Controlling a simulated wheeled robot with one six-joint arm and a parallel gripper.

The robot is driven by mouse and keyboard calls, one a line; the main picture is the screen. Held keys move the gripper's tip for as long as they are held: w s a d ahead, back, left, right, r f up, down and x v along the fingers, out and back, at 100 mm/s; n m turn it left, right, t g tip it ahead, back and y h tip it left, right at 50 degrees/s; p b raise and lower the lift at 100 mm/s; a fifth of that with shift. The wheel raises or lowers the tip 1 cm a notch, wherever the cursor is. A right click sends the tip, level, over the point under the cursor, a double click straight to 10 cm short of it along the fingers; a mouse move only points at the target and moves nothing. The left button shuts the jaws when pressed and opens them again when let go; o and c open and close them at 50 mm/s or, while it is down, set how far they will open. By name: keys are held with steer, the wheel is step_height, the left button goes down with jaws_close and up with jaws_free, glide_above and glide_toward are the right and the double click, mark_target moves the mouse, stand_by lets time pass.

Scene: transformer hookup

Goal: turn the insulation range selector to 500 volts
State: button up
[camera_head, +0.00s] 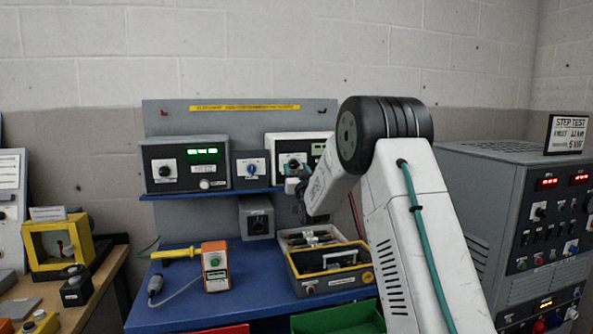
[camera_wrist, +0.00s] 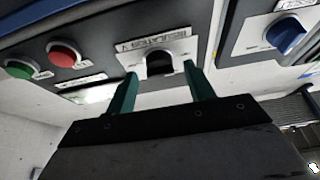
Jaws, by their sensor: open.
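The insulation range selector is a black knob (camera_wrist: 160,63) on a white plate whose lettering reads roughly "INSULATION V". In the wrist view the teal fingers of my gripper (camera_wrist: 161,74) are open, one on each side of the knob. I cannot tell whether they touch it. The pointer and scale marks are not readable. In the head view my gripper (camera_head: 294,168) is at the front of the white-faced tester (camera_head: 284,146) on the upper shelf. My gripper and arm hide the selector and much of that tester there.
A green button (camera_wrist: 19,68) and a red button (camera_wrist: 61,55) sit beside the selector. A grey box with a blue knob (camera_wrist: 286,36) is close on the other side. Below, the blue bench (camera_head: 182,290) holds an open grey-yellow case (camera_head: 333,285) and an orange handheld meter (camera_head: 215,262).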

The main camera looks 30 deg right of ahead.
steer(key=shift+w+r, duration=0.1)
steer(key=shift+w, duration=0.1)
steer(key=c, duration=1)
steer(key=shift+o, duration=0.2)
